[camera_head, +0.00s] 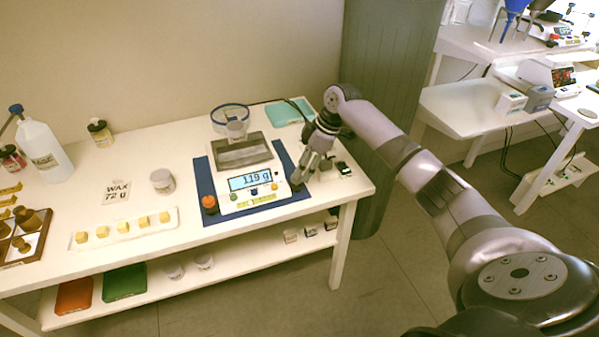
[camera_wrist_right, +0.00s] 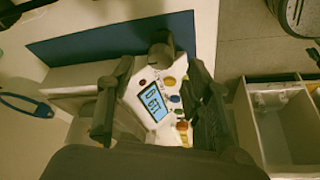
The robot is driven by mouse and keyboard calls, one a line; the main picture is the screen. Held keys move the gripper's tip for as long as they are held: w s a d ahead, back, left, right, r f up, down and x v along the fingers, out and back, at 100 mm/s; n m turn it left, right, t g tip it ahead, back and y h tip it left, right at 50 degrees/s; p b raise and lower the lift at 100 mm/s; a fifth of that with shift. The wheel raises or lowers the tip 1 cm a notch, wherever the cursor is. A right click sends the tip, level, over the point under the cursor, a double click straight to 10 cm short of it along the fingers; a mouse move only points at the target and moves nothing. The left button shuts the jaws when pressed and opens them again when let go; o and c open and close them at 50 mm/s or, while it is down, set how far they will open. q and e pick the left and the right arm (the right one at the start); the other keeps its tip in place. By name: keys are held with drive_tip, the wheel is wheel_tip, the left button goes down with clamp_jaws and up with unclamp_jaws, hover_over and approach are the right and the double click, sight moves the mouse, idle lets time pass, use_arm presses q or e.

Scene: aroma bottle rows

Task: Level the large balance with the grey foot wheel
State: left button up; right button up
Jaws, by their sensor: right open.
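The large balance (camera_head: 243,175) stands on a blue mat (camera_head: 205,180) on the white table, its display (camera_head: 250,181) lit and reading about 119 g. An orange foot wheel (camera_head: 210,204) is at its front left corner. The grey foot wheel (camera_head: 296,182) is at its front right corner, partly hidden by my gripper. In the wrist view the grey wheel (camera_wrist_right: 161,48) lies just beyond and between the fingertips. My right gripper (camera_head: 302,172) is open, pointing down beside the wheel; contact cannot be told. My left gripper is out of view.
A teal cloth (camera_head: 290,112) and small dark items (camera_head: 343,168) lie near my right gripper. A wax tray (camera_head: 122,229), jar (camera_head: 162,181) and WAX card (camera_head: 117,192) stand left. The table's right edge is close.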

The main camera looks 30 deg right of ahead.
drive_tip(key=shift+x, duration=1.7)
drive_tip(key=shift+r, duration=0.1)
clamp_jaws()
